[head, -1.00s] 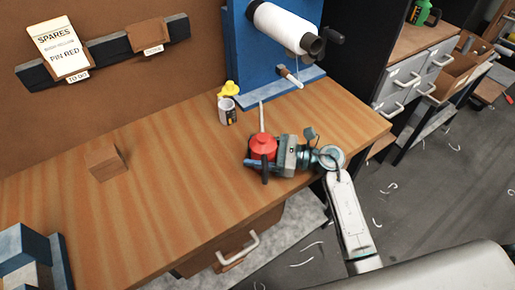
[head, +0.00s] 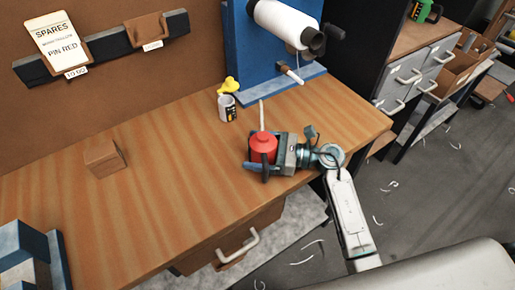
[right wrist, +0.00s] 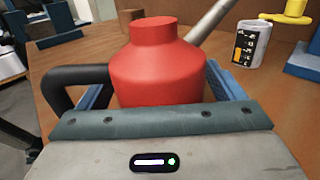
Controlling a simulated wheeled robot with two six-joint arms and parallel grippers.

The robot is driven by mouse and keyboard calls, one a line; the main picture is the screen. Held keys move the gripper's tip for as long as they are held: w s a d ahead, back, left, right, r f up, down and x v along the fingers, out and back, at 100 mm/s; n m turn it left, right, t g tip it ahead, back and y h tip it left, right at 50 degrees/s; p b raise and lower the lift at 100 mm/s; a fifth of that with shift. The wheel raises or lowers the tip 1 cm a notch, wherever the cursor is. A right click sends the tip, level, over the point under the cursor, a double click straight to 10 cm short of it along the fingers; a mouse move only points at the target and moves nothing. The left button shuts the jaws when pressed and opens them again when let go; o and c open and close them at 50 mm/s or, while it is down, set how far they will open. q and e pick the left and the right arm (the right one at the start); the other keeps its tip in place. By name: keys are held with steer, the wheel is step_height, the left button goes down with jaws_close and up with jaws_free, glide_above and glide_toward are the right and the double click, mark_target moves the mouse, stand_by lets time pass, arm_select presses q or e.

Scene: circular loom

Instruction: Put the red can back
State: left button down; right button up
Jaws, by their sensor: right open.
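The red can (head: 263,146) stands upright on the wooden bench (head: 150,220), near its front edge. It has a black handle and a long pale spout; both also show with the can in the right wrist view (right wrist: 160,75). My right gripper (head: 265,155) is low over the bench, reaching in from the right. Its jaws are open, with a blue finger on either side of the can's body. Whether either finger touches the can I cannot tell. The can's lower part is hidden behind the gripper. My left gripper is not in view.
A blue stand with a white roll (head: 285,25) is at the back. A wooden block (head: 104,158) sits to the left. The middle of the bench is clear.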

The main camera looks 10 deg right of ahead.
steer(key=shift+s+d+f+b, duration=0.2)
steer(key=shift+d+b, duration=0.15)
steer(key=shift+d, duration=0.15)
steer(key=b+v, duration=0.3)
steer(key=v, duration=0.5)
steer(key=shift+s+d+b, duration=0.2)
steer(key=shift+d+b, duration=0.15)
steer(key=shift+d, duration=0.2)
steer(key=shift+s+d+r, duration=0.1)
steer(key=shift+d+r, duration=0.05)
steer(key=shift+d, duration=0.1)
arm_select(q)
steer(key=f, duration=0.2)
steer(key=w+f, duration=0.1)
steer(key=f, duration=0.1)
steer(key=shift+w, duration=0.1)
